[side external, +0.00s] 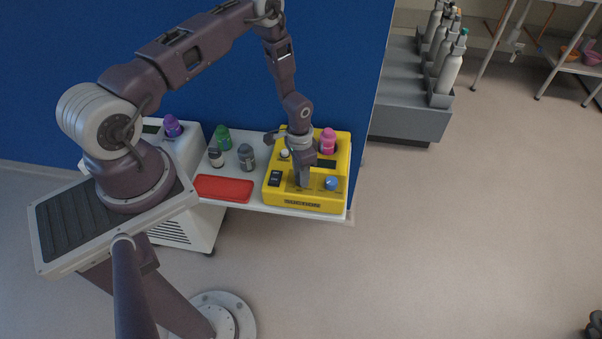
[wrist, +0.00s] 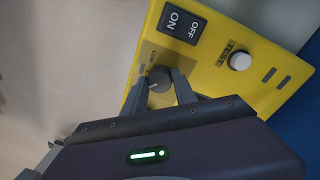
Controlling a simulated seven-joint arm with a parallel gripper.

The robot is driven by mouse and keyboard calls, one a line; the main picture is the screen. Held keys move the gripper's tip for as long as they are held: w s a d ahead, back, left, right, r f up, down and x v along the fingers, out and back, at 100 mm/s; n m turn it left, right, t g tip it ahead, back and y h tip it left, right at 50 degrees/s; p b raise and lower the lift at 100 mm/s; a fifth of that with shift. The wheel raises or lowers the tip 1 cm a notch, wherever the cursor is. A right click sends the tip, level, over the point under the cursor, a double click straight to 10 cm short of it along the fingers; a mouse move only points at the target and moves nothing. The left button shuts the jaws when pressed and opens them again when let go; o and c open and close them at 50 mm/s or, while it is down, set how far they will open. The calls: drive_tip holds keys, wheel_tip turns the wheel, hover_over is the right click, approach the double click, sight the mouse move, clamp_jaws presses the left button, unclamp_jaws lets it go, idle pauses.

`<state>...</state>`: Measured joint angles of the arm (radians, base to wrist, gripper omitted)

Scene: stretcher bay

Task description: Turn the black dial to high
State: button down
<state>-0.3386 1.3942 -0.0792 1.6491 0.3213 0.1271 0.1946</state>
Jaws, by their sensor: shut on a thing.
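The black dial (wrist: 158,80) sits on the face of the yellow suction unit (side external: 338,198), with small printed labels beside it, one reading "LOW". A pale pointer line shows on the dial. My gripper (wrist: 160,88) is shut on the dial, one finger on each side, in the wrist view. In the side view my gripper (side external: 302,182) reaches down onto the yellow unit and hides the dial.
The unit also carries an ON/OFF switch (wrist: 182,22), a white TEST button (wrist: 240,61) and a blue knob (side external: 331,183). A pink bottle (side external: 328,140) stands at its back. A red tray (side external: 223,188) and several bottles are to the left. A blue wall rises behind.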

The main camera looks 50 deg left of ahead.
idle(0.4)
drive_tip(key=c, duration=1)
unclamp_jaws()
wheel_tip(320, 180, up, 7)
drive_tip(key=shift+a+r, duration=0.1)
drive_tip(key=shift+a, duration=0.05)
drive_tip(key=shift+w, duration=0.1)
drive_tip(key=s+d+r+n+t+y, duration=0.1)
drive_tip(key=d+r, duration=0.1)
drive_tip(key=r, duration=1.2)
drive_tip(key=s+d+r+t+y, duration=0.1)
drive_tip(key=r+t, duration=0.1)
drive_tip(key=r, duration=1.3)
drive_tip(key=s+d+r+t, duration=0.1)
drive_tip(key=s+d+r, duration=0.1)
drive_tip(key=s+r, duration=0.2)
drive_tip(key=s+d+r+t+h, duration=0.1)
drive_tip(key=s+d+r, duration=0.1)
drive_tip(key=s, duration=0.7)
drive_tip(key=s+d+r+n, duration=0.1)
drive_tip(key=s+d+r, duration=0.2)
drive_tip(key=s+r, duration=0.2)
drive_tip(key=s, duration=0.2)
drive_tip(key=shift+s+r+t, duration=0.3)
drive_tip(key=shift+r+t, duration=0.05)
drive_tip(key=shift+t, duration=0.05)
